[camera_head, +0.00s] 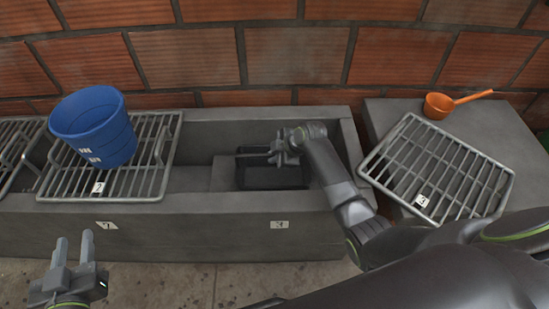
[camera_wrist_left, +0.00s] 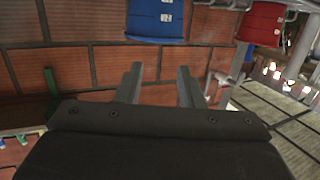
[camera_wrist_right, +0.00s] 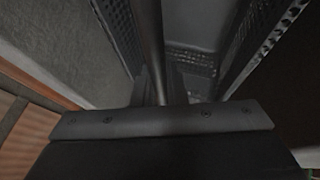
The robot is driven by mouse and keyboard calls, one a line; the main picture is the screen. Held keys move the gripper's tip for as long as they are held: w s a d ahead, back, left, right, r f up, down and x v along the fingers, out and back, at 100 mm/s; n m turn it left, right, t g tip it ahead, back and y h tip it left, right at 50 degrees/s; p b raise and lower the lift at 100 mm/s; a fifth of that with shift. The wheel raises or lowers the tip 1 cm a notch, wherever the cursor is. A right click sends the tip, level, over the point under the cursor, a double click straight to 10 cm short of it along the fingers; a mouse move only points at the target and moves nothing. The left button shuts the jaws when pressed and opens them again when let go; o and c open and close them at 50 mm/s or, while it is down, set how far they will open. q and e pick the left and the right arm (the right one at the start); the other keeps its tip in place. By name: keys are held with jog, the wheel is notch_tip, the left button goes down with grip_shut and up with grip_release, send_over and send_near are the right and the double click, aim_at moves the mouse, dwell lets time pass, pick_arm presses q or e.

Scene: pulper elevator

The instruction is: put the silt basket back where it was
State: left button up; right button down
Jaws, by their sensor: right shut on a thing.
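The silt basket (camera_head: 275,178) is a dark, open-topped box with perforated walls. In the head view it is down in the recess of the concrete trough; its lower part is hidden and I cannot tell whether it touches the bottom. My right gripper (camera_head: 279,155) is over it, shut on its bar handle. The right wrist view shows the handle (camera_wrist_right: 150,40) between the fingers and the mesh wall (camera_wrist_right: 262,40) below. My left gripper (camera_head: 74,251) is open and empty in front of the trough, and its two spread fingers also show in the left wrist view (camera_wrist_left: 158,88).
The concrete trough (camera_head: 180,232) runs along the brick wall. A blue bucket (camera_head: 95,125) stands on the grate numbered 2 (camera_head: 150,190). Grate 3 (camera_head: 436,170) lies tilted on the right-hand ledge, beside an orange ladle (camera_head: 440,106). The floor in front is clear.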

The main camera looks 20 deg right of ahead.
pick_arm(q)
jog(key=shift+w+r+t, duration=0.2)
jog(key=shift+r+t, duration=0.5)
jog(key=shift+r, duration=0.45)
pick_arm(e)
jog(key=shift+f, duration=0.35)
jog(key=shift+f, duration=0.1)
jog(key=c, duration=1.5)
grip_release()
pick_arm(q)
jog(key=shift+r, duration=0.3)
pick_arm(e)
jog(key=shift+o, duration=0.2)
